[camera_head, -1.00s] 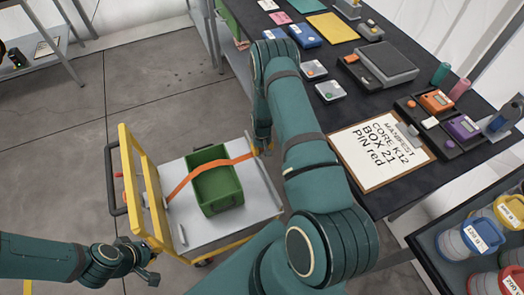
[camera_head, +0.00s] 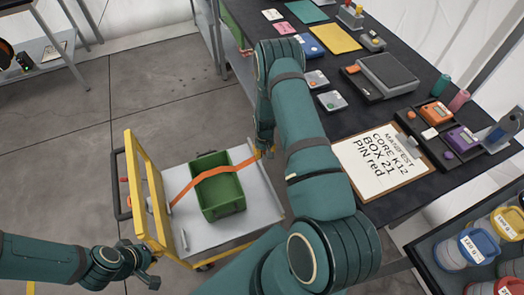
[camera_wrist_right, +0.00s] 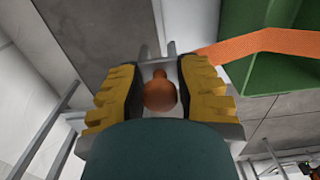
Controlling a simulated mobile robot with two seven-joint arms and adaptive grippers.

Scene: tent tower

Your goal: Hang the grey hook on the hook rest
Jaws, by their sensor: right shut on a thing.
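My right gripper (camera_head: 264,150) is at the right end of the orange strap (camera_head: 200,180), by the cart's far right edge. In the right wrist view its yellow-padded fingers (camera_wrist_right: 160,88) are closed around an orange knob (camera_wrist_right: 160,94). Grey metal with two prongs (camera_wrist_right: 171,50) shows just beyond the knob; it looks like the grey hook, but its outline is mostly hidden by the fingers. I cannot make out the hook rest for certain. My left gripper (camera_head: 146,270) is empty at the lower left, its fingers apart, near the cart's yellow frame.
The grey cart (camera_head: 255,212) has a yellow handle frame (camera_head: 148,190) and carries a green box (camera_head: 218,190) under the strap. A grey bar (camera_head: 184,240) stands at its near side. The dark table (camera_head: 385,120) with a manifest board (camera_head: 383,160) is on the right.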

